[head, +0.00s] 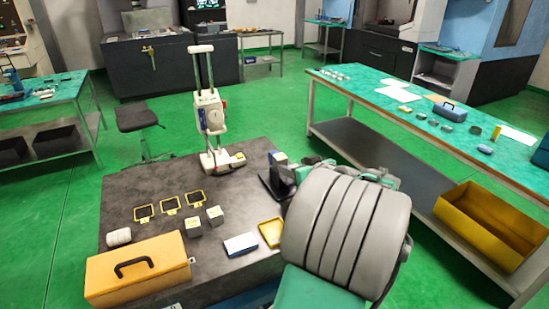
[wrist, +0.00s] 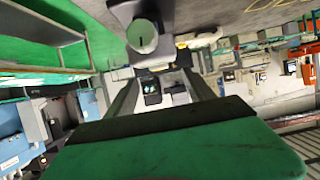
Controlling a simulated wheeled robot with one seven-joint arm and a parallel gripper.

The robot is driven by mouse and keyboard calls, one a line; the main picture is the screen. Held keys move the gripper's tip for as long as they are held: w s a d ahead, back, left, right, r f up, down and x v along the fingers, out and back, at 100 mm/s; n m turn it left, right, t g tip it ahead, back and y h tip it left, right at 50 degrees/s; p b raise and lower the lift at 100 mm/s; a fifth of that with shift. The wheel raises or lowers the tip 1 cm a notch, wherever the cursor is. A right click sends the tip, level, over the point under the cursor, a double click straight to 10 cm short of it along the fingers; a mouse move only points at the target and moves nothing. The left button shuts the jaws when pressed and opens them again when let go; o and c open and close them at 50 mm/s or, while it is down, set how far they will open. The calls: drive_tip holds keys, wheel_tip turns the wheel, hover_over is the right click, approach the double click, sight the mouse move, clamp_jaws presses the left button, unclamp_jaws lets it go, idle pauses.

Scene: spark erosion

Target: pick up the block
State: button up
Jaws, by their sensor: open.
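Two small grey metal blocks stand on the dark table (head: 150,185) in the head view: a left block (head: 193,227) and a right block (head: 215,215). I cannot tell which one the task means. Another small box-like thing (head: 278,157) shows just behind my gripper. My gripper (head: 274,183) is at the table's right side, to the right of both blocks and apart from them. In the wrist view my gripper (wrist: 163,78) has its fingers spread, with only distant room between them. My arm hides part of the table's right side.
A yellow toolbox (head: 138,268), white roll (head: 119,237), white-and-blue box (head: 240,244) and yellow tray (head: 271,232) surround the blocks. A tall white stand instrument (head: 211,115) rises at the back. A workbench (head: 440,130) is at right.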

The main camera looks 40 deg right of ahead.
sight(283, 159)
drive_tip(key=shift+w+d, duration=0.1)
drive_tip(key=shift+w, duration=0.2)
drive_tip(key=p+x, duration=0.3)
drive_tip(key=x, duration=0.5)
drive_tip(key=shift+d+r, duration=0.15)
drive_tip(key=shift+r, duration=0.05)
drive_tip(key=shift+c, duration=0.3)
clamp_jaws()
